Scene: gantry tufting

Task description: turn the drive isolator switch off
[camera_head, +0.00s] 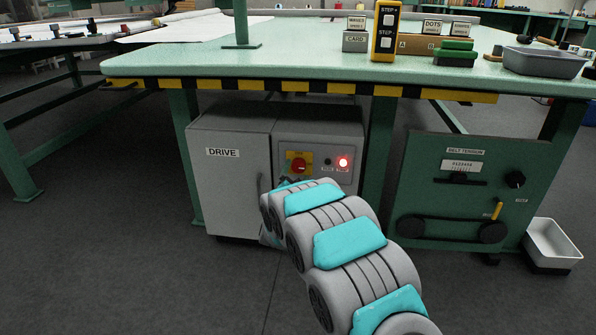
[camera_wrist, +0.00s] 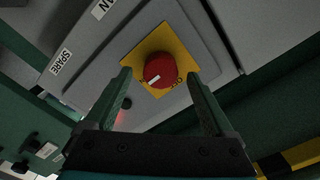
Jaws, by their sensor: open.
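The drive isolator switch is a red rotary knob (camera_head: 298,165) on a yellow plate, on the front panel of the grey drive cabinet (camera_head: 222,180). In the wrist view the knob (camera_wrist: 159,69) has a white mark at its lower left edge. Its yellow plate (camera_wrist: 184,58) lies behind it. My gripper (camera_wrist: 157,80) is open, its fingers towards the left and right sides of the knob with gaps. I cannot tell how far the tips are from the panel.
A red lamp (camera_head: 343,162) glows beside the switch. The green table (camera_head: 300,65) with a striped edge overhangs the cabinet. A belt tension panel (camera_head: 455,190) and a white bin (camera_head: 552,243) stand to the right. Open floor (camera_head: 110,250) lies to the left.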

